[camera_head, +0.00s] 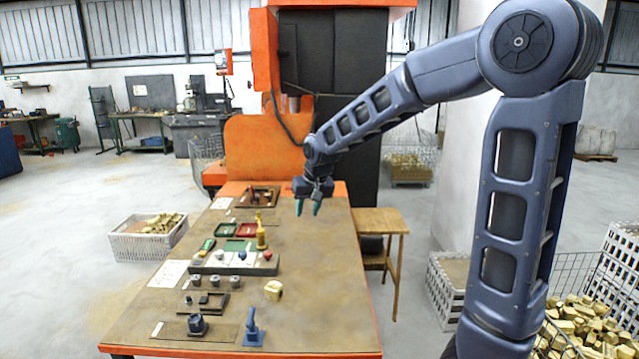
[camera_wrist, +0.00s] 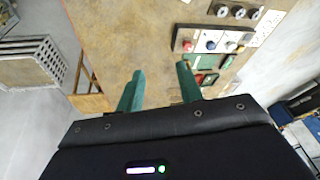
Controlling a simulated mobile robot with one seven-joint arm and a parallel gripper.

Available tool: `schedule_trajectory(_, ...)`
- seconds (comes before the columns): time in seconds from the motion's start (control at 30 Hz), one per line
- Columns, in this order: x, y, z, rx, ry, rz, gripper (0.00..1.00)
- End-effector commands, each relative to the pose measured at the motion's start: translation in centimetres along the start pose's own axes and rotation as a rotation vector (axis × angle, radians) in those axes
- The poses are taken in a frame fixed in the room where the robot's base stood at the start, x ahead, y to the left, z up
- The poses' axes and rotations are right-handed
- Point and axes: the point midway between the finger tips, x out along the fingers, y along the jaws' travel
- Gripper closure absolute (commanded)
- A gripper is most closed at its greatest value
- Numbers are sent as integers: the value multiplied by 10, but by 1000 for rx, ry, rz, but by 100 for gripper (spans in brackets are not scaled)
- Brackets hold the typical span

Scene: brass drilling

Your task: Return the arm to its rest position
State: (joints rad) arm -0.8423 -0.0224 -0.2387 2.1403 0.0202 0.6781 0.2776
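My arm reaches in from the right in the head view, bent at the elbow. My gripper (camera_head: 308,206) hangs over the far right part of the workbench (camera_head: 320,290), fingers pointing down. In the wrist view, my gripper's two green fingers (camera_wrist: 158,78) stand apart with nothing between them. Bare brown bench top shows beyond the fingertips. The gripper holds nothing and appears clear of the objects on the bench.
A control panel with knobs (camera_head: 235,262), a brass part (camera_head: 273,290), a blue stand (camera_head: 253,330) and a yellow-brass piece (camera_head: 261,235) are on the bench. A small wooden side table (camera_head: 382,222) stands right of it. The bench's right side is mostly clear.

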Motion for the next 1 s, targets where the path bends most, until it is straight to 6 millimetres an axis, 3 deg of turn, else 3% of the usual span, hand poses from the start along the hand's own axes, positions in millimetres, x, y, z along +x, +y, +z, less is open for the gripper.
schedule_trajectory(0.03,-14,20,5,19,8,1,64)
schedule_trajectory(0.2,-50,72,30,62,20,12,64)
schedule_trajectory(0.5,-105,146,92,130,48,50,64)
schedule_trajectory(0.7,-134,181,142,172,68,90,64)
schedule_trajectory(1.0,-160,212,220,234,89,170,64)
